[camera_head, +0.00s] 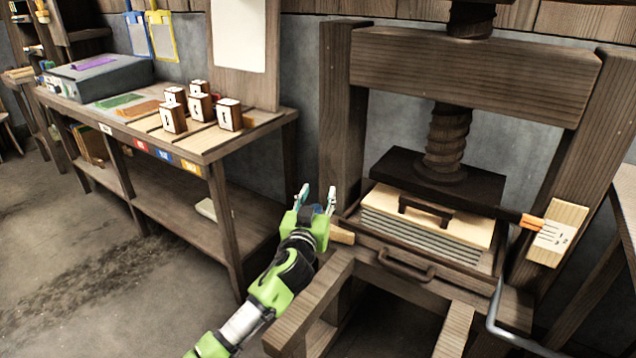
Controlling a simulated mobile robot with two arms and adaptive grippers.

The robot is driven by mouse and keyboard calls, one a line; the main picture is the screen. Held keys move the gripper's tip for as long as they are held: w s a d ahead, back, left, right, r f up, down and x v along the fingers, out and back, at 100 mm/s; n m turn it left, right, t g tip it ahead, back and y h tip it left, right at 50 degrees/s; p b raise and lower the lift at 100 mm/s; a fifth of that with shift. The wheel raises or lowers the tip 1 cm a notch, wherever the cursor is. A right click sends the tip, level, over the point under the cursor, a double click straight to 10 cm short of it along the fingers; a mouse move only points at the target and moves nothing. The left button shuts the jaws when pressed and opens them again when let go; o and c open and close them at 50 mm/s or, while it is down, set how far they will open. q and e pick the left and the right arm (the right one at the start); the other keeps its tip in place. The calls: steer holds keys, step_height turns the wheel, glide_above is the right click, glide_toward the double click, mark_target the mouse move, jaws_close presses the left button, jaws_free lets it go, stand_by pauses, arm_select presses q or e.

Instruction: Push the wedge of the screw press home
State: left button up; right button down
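The wooden screw press (475,62) stands at the right, its thick screw (447,140) reaching down to a dark pressing board (440,180). A small light-wood piece (342,236), which looks like the wedge, sticks out at the left of the press bed. Its inner end is hidden. My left gripper (317,198) is just left of and above this piece, fingers pointing up and apart, with nothing between them. I cannot tell whether it touches the piece. My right gripper is not in view.
Under the board lie a pale handled board (462,219) and a grey layered stack (415,230). An orange-tipped pointer (528,220) meets a marked plate (557,233). A bench (190,140) with several numbered blocks stands left. Floor (90,270) at left is clear.

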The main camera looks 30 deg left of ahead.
arm_select(q)
step_height(320, 180, up, 5)
steer(key=shift+r, duration=0.2)
stand_by(0.5)
